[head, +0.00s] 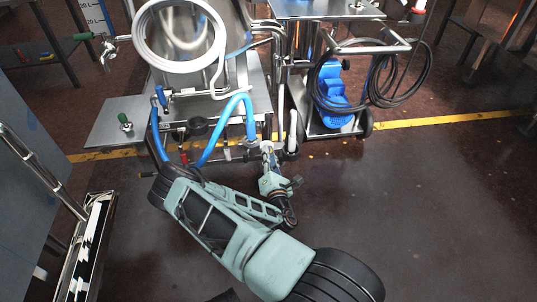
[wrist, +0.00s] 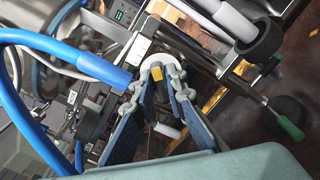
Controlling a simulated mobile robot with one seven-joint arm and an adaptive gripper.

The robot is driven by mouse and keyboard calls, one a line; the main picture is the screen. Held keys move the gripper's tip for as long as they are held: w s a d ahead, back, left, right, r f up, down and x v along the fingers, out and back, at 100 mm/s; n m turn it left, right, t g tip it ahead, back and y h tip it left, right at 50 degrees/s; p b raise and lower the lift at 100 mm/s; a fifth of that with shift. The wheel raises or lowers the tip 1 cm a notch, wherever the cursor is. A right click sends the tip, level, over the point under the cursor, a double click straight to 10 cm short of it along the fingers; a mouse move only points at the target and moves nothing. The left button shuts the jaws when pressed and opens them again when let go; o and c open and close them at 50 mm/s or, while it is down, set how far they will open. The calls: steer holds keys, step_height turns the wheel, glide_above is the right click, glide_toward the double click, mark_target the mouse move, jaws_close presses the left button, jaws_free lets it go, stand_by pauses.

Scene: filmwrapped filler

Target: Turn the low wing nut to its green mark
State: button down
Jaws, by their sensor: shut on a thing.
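My gripper (wrist: 162,84) reaches in from the bottom of the wrist view, with its two blue-padded fingers closed about a small pale fitting. This looks like the low wing nut (wrist: 157,71), with a yellow patch facing me; its wings are largely hidden by the fingertips. I cannot make out its green mark. In the head view my gripper (head: 267,150) is at the low pipework at the front of the steel machine (head: 258,98); the nut is too small to tell there.
Blue hoses (head: 237,104) hang just left of my gripper and also cross the left of the wrist view (wrist: 75,60). A blue pump (head: 335,98) stands on a wheeled cart to the right. A side shelf (head: 105,118) juts left. The floor at right is clear.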

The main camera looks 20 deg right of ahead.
steer(key=shift+w+f+m+p, duration=0.15)
steer(key=shift+m+p, duration=0.8)
steer(key=shift+m, duration=4.3)
steer(key=shift+s+f+m+p, duration=0.15)
steer(key=shift+m+p, duration=0.75)
steer(key=shift+m, duration=4.35)
steer(key=shift+w, duration=0.1)
steer(key=c, duration=1.9)
jaws_free()
steer(key=shift+f, duration=0.1)
steer(key=shift+c, duration=0.2)
step_height(320, 180, up, 10)
